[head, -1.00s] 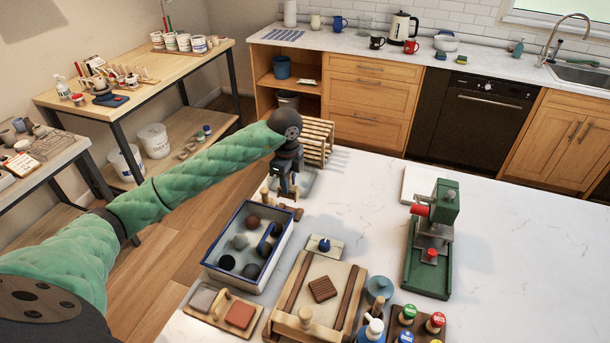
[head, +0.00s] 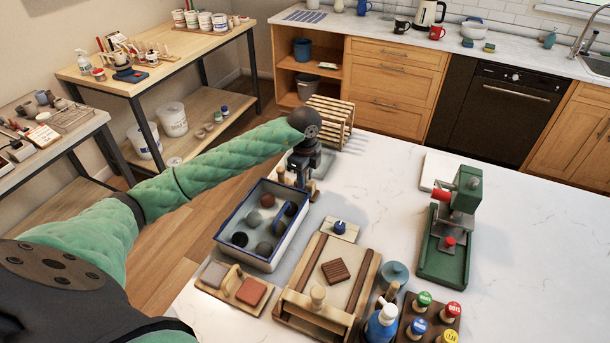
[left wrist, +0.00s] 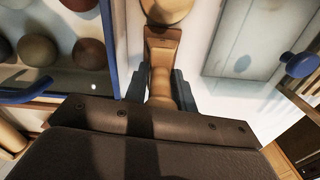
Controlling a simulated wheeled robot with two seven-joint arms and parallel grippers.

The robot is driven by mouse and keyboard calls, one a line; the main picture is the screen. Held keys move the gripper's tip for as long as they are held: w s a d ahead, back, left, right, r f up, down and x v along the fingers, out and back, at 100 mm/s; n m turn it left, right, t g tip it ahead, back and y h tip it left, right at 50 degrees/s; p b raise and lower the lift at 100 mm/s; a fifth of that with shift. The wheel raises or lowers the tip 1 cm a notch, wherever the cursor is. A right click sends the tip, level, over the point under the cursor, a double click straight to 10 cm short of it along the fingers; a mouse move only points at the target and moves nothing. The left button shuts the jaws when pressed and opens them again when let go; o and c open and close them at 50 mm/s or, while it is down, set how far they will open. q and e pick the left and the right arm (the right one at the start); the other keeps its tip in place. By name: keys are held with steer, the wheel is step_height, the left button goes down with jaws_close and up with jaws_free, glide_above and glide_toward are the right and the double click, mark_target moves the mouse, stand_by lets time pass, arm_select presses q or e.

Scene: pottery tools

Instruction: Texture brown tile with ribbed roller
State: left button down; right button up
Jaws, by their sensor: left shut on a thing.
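The brown tile (head: 335,271) lies on a pale wooden board (head: 347,243) with dark side strips; dark parallel lines show across the tile. My left gripper (head: 301,180) is at the far end of the blue-rimmed tray, beyond the tile. In the left wrist view its fingers are shut around a wooden handle (left wrist: 160,88), with a brown block and a pale round wooden part beyond it. I cannot tell whether this is the ribbed roller; no ribs are visible. My right gripper is out of view.
The tray (head: 226,245) of clay balls stands left of the board. Grey and red tiles (head: 250,291) lie in front of it. The counter (head: 540,230) is clear at right.

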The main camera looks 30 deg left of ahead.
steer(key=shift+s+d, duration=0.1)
arm_select(q)
steer(key=c, duration=1.1)
jaws_free()
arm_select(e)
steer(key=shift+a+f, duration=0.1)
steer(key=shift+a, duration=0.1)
arm_select(q)
steer(key=shift+r, duration=0.15)
step_height(320, 180, up, 5)
steer(key=b, duration=0.3)
steer(key=shift+r, duration=1.25)
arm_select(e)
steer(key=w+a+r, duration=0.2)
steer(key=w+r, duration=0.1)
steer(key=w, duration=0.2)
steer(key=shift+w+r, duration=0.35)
